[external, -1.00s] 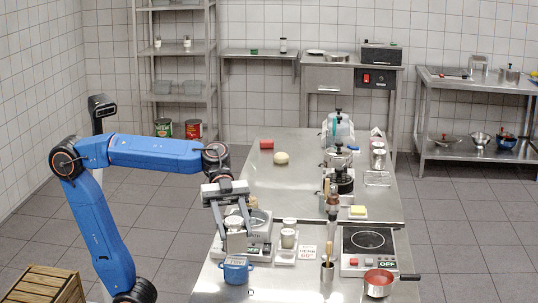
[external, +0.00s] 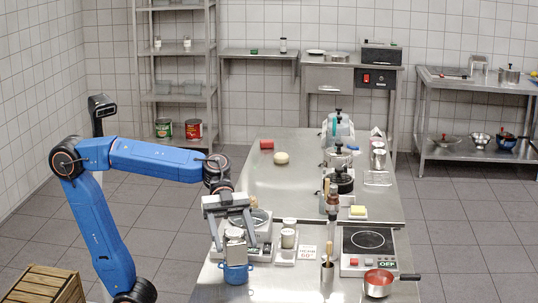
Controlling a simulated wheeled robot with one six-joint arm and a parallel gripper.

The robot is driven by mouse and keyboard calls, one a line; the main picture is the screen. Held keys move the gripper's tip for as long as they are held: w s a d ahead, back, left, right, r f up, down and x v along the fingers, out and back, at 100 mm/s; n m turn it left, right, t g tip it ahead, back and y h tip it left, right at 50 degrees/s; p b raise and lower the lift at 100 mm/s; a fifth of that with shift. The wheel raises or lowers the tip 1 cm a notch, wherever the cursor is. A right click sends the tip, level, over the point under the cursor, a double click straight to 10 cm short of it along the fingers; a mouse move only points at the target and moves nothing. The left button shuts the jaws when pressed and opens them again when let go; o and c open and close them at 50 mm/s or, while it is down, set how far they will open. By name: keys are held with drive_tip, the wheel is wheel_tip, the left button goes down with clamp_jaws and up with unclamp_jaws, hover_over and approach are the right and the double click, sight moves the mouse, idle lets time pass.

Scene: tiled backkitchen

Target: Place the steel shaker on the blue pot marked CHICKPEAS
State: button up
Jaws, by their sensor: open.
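The steel shaker (external: 235,250) stands upright on top of the small blue pot (external: 236,274) near the front left of the steel table. The shaker covers the pot's top, and the lettering on the pot is too small to read. My gripper (external: 234,238) is open and points down over the shaker. Its fingers are spread on either side of the shaker's upper part. Whether a finger still touches it I cannot tell.
Right behind the pot is a scale (external: 260,231), with a pale jar (external: 288,238) beside it. A holder with utensils (external: 327,271), a hot plate (external: 369,241) and a red pan (external: 379,283) stand to the right. The table's front left is clear.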

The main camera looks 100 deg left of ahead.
drive_tip(key=shift+r, duration=0.15)
drive_tip(key=v, duration=1.2)
idle(0.7)
